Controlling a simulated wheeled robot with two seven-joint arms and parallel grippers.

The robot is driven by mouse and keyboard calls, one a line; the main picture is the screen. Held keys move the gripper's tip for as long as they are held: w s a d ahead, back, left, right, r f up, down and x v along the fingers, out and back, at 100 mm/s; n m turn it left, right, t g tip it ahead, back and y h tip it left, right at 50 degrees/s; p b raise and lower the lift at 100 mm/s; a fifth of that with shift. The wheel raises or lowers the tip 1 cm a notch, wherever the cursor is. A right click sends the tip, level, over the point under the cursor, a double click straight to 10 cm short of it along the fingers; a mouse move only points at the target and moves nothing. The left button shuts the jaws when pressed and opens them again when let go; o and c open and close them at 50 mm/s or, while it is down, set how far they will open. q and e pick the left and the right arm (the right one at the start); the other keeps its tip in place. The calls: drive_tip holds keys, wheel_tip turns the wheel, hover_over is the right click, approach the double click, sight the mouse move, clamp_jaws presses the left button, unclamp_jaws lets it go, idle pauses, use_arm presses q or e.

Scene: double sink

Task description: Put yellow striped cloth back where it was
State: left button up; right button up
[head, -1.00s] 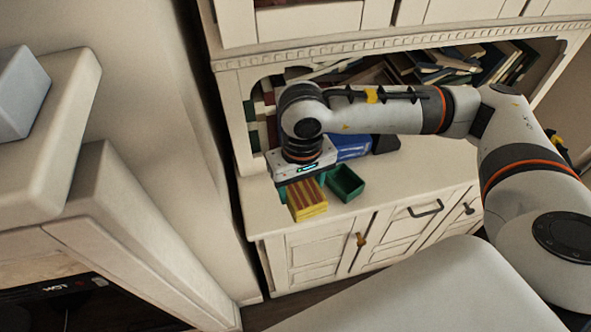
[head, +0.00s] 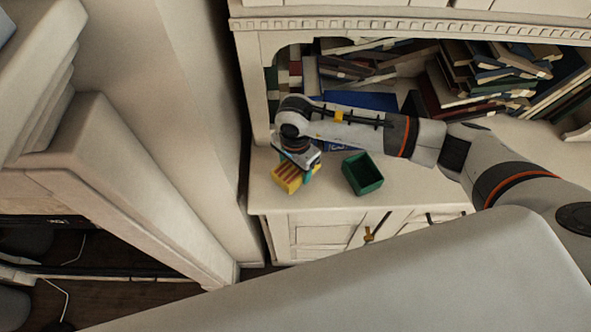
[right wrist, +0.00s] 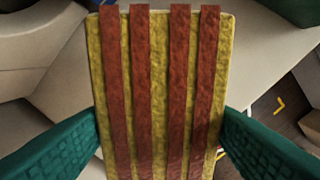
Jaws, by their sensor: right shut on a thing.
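The yellow striped cloth (head: 288,178) is a yellow block-like piece with dark red stripes. My right gripper (head: 300,172) is shut on it near the left end of the cream cabinet top. In the right wrist view the cloth (right wrist: 160,95) fills the middle, between two green fingers at its sides. I cannot tell whether the cloth touches the cabinet top. A green open box (head: 362,174) stands just right of the cloth and looks empty. My left gripper is not in view.
The cream cabinet top (head: 400,195) is clear in front and to the right. A blue object (head: 360,100) and piles of books (head: 480,75) lie behind my right arm. A wall (head: 190,120) rises close on the left.

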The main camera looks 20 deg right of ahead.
sight(295, 174)
wheel_tip(295, 174, down, 3)
drive_tip(key=shift+r, duration=0.1)
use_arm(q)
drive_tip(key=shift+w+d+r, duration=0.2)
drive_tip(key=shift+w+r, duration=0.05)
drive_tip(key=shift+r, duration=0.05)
use_arm(e)
drive_tip(key=shift+f, duration=0.3)
drive_tip(key=o, duration=0.9)
drive_tip(key=shift+r, duration=0.1)
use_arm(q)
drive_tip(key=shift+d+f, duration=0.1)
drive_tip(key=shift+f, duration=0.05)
use_arm(e)
drive_tip(key=shift+o, duration=0.2)
